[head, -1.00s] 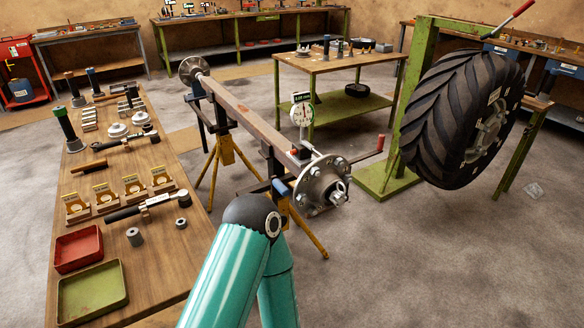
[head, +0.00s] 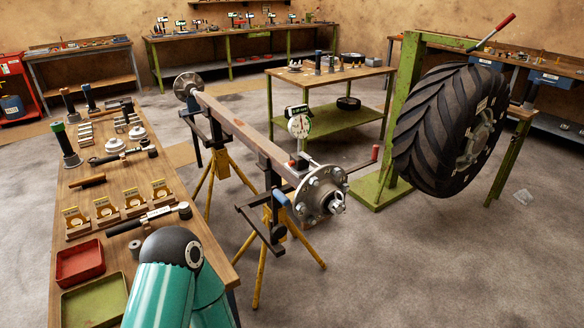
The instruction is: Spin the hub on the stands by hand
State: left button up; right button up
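The axle beam (head: 240,127) lies across yellow stands (head: 278,230). The near hub (head: 318,194) is a round steel flange with several studs and a centre spindle at the beam's near end. A second hub disc (head: 187,85) sits at the far end. A dial gauge (head: 299,124) stands upright by the near hub, on or just behind the beam end. Neither gripper is in view. Only a teal link of my arm with a dark joint shows at the bottom, left of the hub and apart from it.
A wooden bench (head: 125,180) with tools, a red tray (head: 80,262) and a green tray (head: 95,301) runs along the left. A large tyre (head: 450,130) hangs by a green post (head: 411,95) at right. The floor in front of the hub is clear.

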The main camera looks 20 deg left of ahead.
aim_at(315, 198)
jog(key=u, duration=0.05)
jog(key=i, duration=1)
jog(key=u, duration=0.05)
